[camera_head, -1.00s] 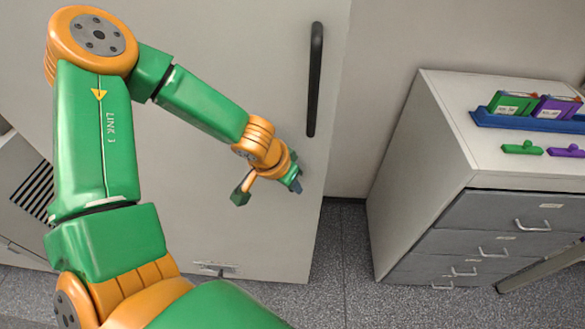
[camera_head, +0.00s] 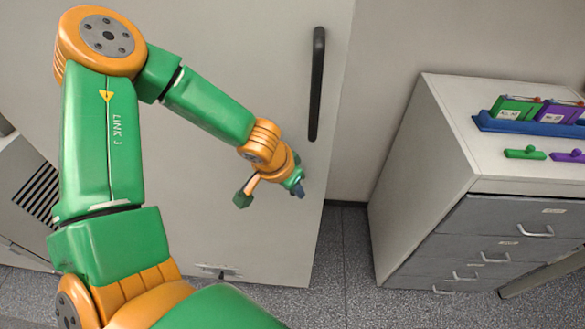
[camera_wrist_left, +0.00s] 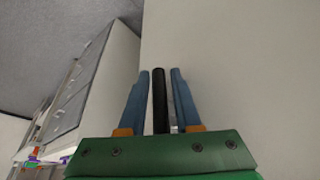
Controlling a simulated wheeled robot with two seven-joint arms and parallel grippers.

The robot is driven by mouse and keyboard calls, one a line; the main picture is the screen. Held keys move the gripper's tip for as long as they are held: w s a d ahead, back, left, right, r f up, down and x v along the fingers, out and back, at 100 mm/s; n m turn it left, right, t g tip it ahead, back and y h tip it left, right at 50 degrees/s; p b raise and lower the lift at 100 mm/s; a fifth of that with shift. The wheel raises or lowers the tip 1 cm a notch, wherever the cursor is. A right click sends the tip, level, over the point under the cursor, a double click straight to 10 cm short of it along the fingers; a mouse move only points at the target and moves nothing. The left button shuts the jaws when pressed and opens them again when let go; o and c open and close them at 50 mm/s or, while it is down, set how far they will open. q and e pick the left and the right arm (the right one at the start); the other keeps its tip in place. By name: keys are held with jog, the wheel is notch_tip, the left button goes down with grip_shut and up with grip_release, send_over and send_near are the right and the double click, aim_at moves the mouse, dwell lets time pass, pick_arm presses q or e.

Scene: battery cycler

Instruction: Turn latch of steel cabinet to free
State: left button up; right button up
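The tall pale cabinet door (camera_head: 240,40) fills the middle of the head view, with a long upright black handle (camera_head: 317,85) near its right edge. My left gripper (camera_head: 299,190) is close to the door, below the handle's lower end. In the left wrist view its two blue fingers (camera_wrist_left: 155,100) are apart, with a black bar (camera_wrist_left: 160,100) between them in the picture. The bar looks like the handle; narrow gaps show on both sides, and its depth relative to the fingers is unclear. I cannot make out a separate latch; the gripper may hide it. My right gripper is out of view.
A drawer cabinet (camera_head: 420,180) stands to the right, with a blue tray (camera_head: 490,122), green and purple boxes, and a green piece (camera_head: 525,152) and a purple piece (camera_head: 570,155) on top. Grey floor (camera_head: 340,260) shows between it and the door. A louvred unit (camera_head: 35,195) stands at far left.

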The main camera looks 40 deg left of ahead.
pick_arm(q)
jog(key=p+v, duration=0.1)
jog(key=v, duration=0.6)
jog(key=shift+p, duration=0.4)
